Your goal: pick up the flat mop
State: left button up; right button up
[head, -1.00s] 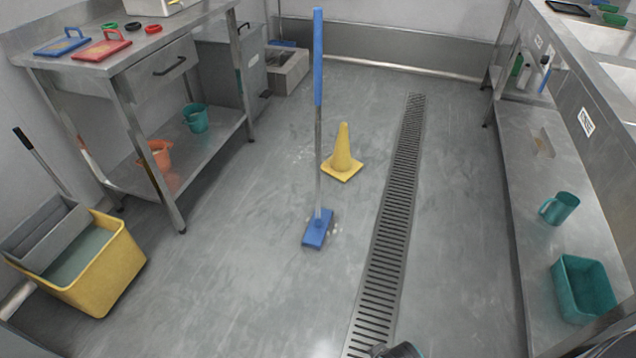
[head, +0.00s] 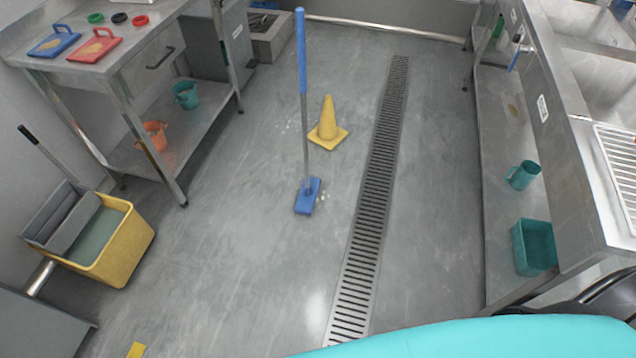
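The flat mop (head: 303,110) stands upright on the grey floor near the middle of the head view. It has a blue grip on top, a grey metal shaft and a flat blue head (head: 307,196) on the floor. Nothing is touching it except the floor. Neither of my grippers shows in the head view. A turquoise part of my own body fills the bottom right edge.
A yellow cone (head: 327,125) stands just right of the mop. A drain grate (head: 369,210) runs along the floor. A yellow mop bucket (head: 124,248) and steel table (head: 165,95) are left; a steel sink counter (head: 570,150) is right. Floor before the mop is clear.

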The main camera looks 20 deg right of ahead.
aim_at(305, 204)
jog(key=i+z, duration=0.15)
jog(key=z, duration=0.25)
jog(key=i+j+z, duration=0.1)
jog(key=z, duration=0.25)
jog(key=i+j+z, duration=0.1)
jog(key=z, duration=0.3)
jog(key=j+z, duration=0.25)
jog(key=z, duration=0.15)
jog(key=i, duration=0.05)
